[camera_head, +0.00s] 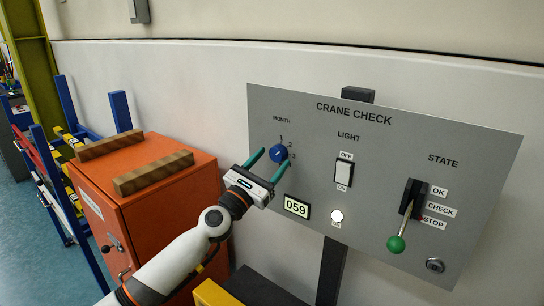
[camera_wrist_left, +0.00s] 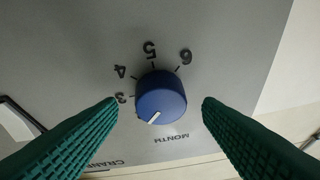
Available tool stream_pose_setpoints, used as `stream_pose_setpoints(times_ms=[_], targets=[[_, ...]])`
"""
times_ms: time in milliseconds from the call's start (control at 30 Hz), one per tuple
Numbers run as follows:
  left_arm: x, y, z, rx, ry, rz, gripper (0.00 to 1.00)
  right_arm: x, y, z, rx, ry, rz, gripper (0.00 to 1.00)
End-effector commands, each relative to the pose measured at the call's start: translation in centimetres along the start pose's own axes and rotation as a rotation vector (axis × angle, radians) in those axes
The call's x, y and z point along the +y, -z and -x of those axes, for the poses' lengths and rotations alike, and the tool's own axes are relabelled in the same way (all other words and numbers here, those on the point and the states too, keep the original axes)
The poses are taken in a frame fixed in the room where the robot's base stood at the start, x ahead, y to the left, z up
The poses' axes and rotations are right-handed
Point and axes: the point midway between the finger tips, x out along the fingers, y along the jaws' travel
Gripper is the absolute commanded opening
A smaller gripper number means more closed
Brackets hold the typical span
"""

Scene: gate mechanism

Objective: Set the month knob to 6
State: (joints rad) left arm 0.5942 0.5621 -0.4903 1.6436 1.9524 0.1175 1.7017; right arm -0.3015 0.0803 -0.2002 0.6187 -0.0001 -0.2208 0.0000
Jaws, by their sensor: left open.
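The blue round month knob (camera_head: 278,152) is on the left part of the grey CRANE CHECK panel (camera_head: 400,140), under the word MONTH. In the left wrist view the knob (camera_wrist_left: 161,92) appears upside down, with 3, 4, 5 and 6 visible around it. Its white pointer mark faces lower left there, past the 3 and away from the 6; the numbers on that side are hidden. My left gripper (camera_head: 276,156) is open, its green fingers on either side of the knob. In the wrist view, gaps show between the fingertips (camera_wrist_left: 160,102) and the knob.
The panel also has a light switch (camera_head: 344,172), a state lever (camera_head: 397,243) with a green ball, a lit 059 display (camera_head: 297,207) and a round white lamp (camera_head: 337,216). An orange cabinet (camera_head: 150,212) with wooden blocks on top stands left of the panel, close to my left arm.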

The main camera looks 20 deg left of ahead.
Motion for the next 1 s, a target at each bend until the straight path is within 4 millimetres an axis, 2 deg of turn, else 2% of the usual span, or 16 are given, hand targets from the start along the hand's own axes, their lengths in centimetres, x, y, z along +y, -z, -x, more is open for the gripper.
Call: stream_pose_setpoints(times_ms=[133, 433, 467, 700, 1000], targets=[[0.00, 0.01, -1.10, 0.000, 0.001, 0.001, 0.60, -0.01, -0.19, 0.12, -0.003, 0.000, 0.000, 0.36], [0.03, 0.00, -1.29, 0.000, 0.000, 0.000, 0.60, 0.00, -0.23, 0.12, -0.004, 0.000, 0.000, 0.36], [0.02, 0.00, -1.28, 0.000, 0.000, 0.000, 0.57, 0.00, -0.23, 0.12, -0.004, 0.000, 0.000, 0.36], [0.02, 0.00, -1.27, 0.000, 0.000, 0.000, 0.17, 0.01, -0.26, 0.12, -0.005, 0.000, 0.000, 0.36], [0.01, -0.09, -1.23, 0.002, -0.013, -0.032, 0.16, 0.01, -0.24, -0.18, -0.005, 0.000, 0.000, 0.36]])
